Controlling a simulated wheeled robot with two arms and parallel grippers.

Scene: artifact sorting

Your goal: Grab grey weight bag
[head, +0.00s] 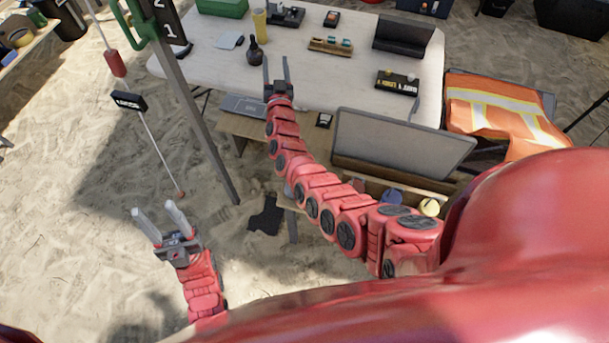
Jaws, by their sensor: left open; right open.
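A dark grey, limp shape (266,215) lies on the sand between my two arms, to the right of the pole's foot. It may be the grey weight bag, but I cannot tell for sure. My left gripper (156,210) is open and empty over the sand at lower left, well to the left of that shape and apart from it. My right gripper (276,62) is open, its fingers pointing toward the white table just below a small dark bottle (254,53). Nothing shows between its fingers.
A grey-green pole (200,125) stands between my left gripper and the white table (210,65). The table holds a green box (221,7), a black case (403,38) and small items. A grey-lidded case (400,143) and an orange vest (505,110) lie right of my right arm. Open sand surrounds my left gripper.

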